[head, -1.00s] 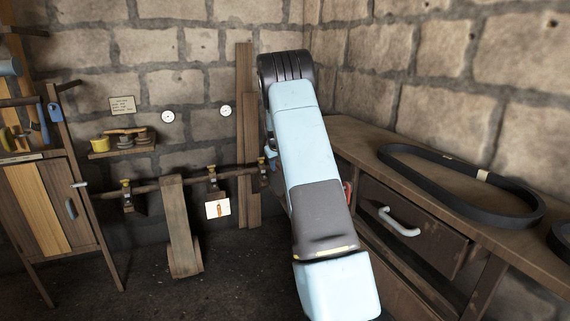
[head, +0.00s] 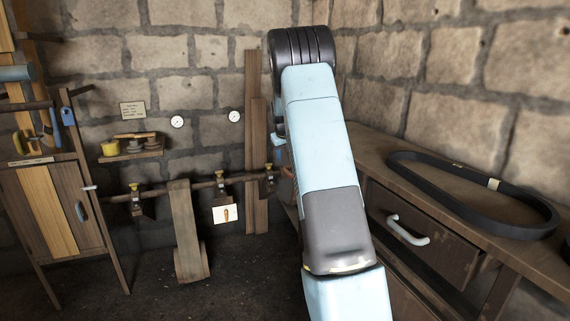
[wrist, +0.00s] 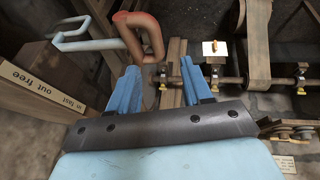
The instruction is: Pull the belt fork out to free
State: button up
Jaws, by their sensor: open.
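A red-brown bent loop handle (wrist: 150,38), which looks like the belt fork's handle, is at the upper middle of the wrist view. My gripper (wrist: 160,85) is open there, its two blue fingers apart. The lower leg of the loop appears in the gap between the fingers, nearer the left one; I cannot tell whether they touch. A wooden block at the left carries a label (wrist: 40,88) reading "out free" and "in fast". In the head view my arm covers the gripper and most of this area.
A pale drawer handle (head: 407,231) juts from the bench (head: 375,160); a black belt loop (head: 475,195) lies on top. A wide flat belt (head: 188,230) hangs from the shaft (head: 155,191) at the back wall. A picture card (head: 226,214) hangs beside it.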

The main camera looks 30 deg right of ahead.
jog(key=shift+v, duration=1.75)
jog(key=shift+a, duration=0.1)
jog(key=s+a+r+y, duration=0.1)
jog(key=s+a+r, duration=0.45)
jog(key=s, duration=0.25)
jog(key=s+a+r+t, duration=0.1)
jog(key=s+a+r, duration=0.3)
jog(key=s+a, duration=0.3)
jog(key=s+a+r+y, duration=0.1)
jog(key=s+a+r, duration=0.4)
jog(key=s, duration=0.3)
jog(key=s+a+f, duration=0.1)
jog(key=s+a, duration=0.2)
jog(key=s, duration=0.5)
jog(key=s+a+f, duration=0.1)
jog(key=s+a, duration=0.2)
jog(key=s, duration=0.6)
jog(key=s+a+f+n, duration=0.1)
jog(key=s+a+f, duration=0.1)
jog(key=s, duration=0.7)
jog(key=shift+a+y, duration=0.3)
jog(key=shift+a, duration=0.55)
